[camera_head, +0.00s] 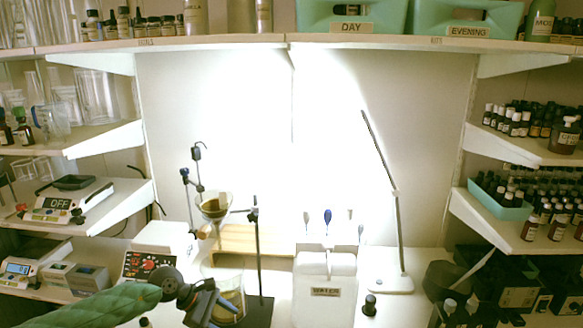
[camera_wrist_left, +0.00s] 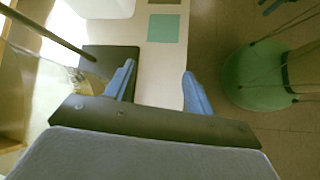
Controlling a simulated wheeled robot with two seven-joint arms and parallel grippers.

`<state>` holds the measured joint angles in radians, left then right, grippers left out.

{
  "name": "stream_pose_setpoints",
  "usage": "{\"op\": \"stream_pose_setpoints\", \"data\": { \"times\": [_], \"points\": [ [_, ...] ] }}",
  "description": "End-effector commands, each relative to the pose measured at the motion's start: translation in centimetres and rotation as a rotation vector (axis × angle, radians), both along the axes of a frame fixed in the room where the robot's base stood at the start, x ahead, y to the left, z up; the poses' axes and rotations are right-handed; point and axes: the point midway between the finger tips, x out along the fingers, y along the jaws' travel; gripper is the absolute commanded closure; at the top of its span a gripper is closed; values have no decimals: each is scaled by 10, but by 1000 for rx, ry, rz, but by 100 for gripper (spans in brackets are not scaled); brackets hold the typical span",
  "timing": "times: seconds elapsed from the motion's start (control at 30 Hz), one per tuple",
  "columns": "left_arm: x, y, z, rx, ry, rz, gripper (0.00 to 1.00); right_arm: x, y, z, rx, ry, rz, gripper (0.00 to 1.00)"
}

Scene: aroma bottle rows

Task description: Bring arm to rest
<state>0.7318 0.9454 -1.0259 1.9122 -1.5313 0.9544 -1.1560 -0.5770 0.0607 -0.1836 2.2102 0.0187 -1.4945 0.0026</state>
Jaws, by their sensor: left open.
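My left arm comes in from the lower left in the head view, in a green sleeve. Its gripper (camera_head: 207,309) is over the front of the bench, in front of a glass beaker (camera_head: 230,296). In the left wrist view my left gripper (camera_wrist_left: 158,80) has its two blue fingers spread apart with nothing between them. Below the fingers lie a dark stand base (camera_wrist_left: 112,60) and the pale bench edge (camera_wrist_left: 160,85). My right gripper is not in view.
A stand (camera_head: 257,250) with a funnel (camera_head: 214,205) rises behind my left gripper. A white container (camera_head: 326,285), a small dark bottle (camera_head: 369,305) and a lamp (camera_head: 397,240) stand to its right. A green round stool (camera_wrist_left: 255,78) is on the floor beside the bench.

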Motion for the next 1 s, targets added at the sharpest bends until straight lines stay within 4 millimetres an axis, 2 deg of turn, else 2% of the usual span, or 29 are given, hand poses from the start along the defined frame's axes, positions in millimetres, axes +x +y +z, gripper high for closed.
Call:
{"op": "stream_pose_setpoints", "data": {
  "times": [0.03,0.1,0.2,0.3,0.4,0.53,0.7,0.83,1.0],
  "points": [
    [-9,-28,3,-99,28,32,46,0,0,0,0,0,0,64],
    [-17,-61,16,-242,72,92,46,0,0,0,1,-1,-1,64],
    [-28,-100,35,-443,151,187,46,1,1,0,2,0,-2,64],
    [-35,-128,58,-639,245,290,46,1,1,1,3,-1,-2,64],
    [-40,-146,80,-828,355,401,46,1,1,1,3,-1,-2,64],
    [-41,-154,103,-1064,513,559,46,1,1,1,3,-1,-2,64],
    [-38,-143,120,-1352,742,787,46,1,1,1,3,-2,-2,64],
    [-37,-123,119,-1556,931,975,46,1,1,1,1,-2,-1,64],
    [-42,-87,96,-1796,1180,1248,46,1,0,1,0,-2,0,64]
  ]
}}
